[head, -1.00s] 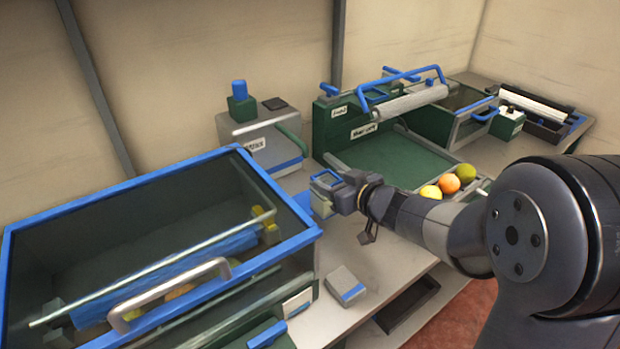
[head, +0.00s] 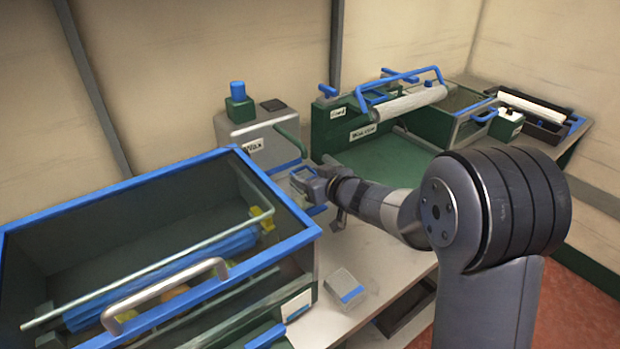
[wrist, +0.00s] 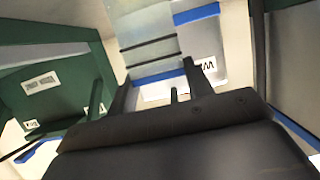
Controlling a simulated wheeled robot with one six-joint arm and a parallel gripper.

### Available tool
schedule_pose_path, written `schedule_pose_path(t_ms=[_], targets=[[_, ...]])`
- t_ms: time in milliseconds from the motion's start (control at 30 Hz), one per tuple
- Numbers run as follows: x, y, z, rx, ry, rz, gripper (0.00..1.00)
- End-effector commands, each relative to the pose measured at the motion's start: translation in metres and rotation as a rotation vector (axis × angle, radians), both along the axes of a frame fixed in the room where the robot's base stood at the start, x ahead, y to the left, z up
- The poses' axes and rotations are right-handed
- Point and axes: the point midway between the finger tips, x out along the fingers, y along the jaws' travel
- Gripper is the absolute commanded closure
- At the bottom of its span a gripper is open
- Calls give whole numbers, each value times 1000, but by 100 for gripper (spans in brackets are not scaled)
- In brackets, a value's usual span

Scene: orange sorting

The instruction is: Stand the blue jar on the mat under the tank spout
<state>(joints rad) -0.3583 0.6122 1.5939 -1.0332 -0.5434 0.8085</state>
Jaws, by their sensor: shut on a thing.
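My gripper (head: 306,184) is in front of the tank, low near the spout side, shut on the blue-edged jar (head: 318,209). The gripper covers much of the jar, so I cannot tell whether it touches the surface below. The mat is not clearly visible behind the jar and gripper. In the wrist view, the fingers (wrist: 155,78) point toward the tank's label (wrist: 207,66).
A large blue-rimmed bin (head: 130,182) with a metal handle stands close at the left. A green machine (head: 375,160) is at the right. A small grey-and-blue block (head: 345,287) lies on the front bench, with bare bench around it.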

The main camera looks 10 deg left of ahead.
Motion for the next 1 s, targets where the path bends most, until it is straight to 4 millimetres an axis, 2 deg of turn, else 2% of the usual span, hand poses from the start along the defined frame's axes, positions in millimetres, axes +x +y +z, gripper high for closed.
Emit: schedule_pose_path(t_ms=[133,167,400,733,867,1000], targets=[[0,0,-2,1,0,0,94],[0,0,-3,1,1,0,50],[0,0,-2,1,1,0,31],[-1,-1,2,0,0,0,29],[-10,-13,7,0,0,-3,29],[-27,-33,16,1,-1,-4,29]])
